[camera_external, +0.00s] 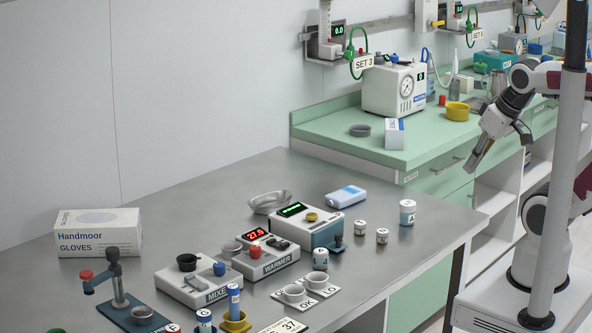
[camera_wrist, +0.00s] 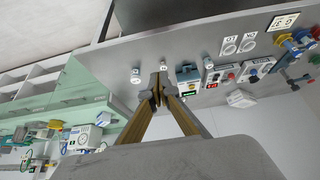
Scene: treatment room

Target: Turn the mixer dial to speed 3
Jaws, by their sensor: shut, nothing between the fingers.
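The mixer (camera_external: 192,286) is a low white box on the steel table, with a dark round cup on top and a label on its front. Its blue dial (camera_external: 219,268) is on the right of the top; its setting is too small to read. My gripper (camera_external: 477,160) is shut and empty, tilted down in the air at the right, far from the mixer. In the wrist view, its fingertips (camera_wrist: 159,90) meet.
The warmer (camera_external: 266,259), with a red knob and red display, stands right beside the mixer. Another device (camera_external: 300,226) with a green display is behind it. White jars, a lever stand (camera_external: 116,285) and a glove box (camera_external: 98,232) are around. The table's right part is mostly clear.

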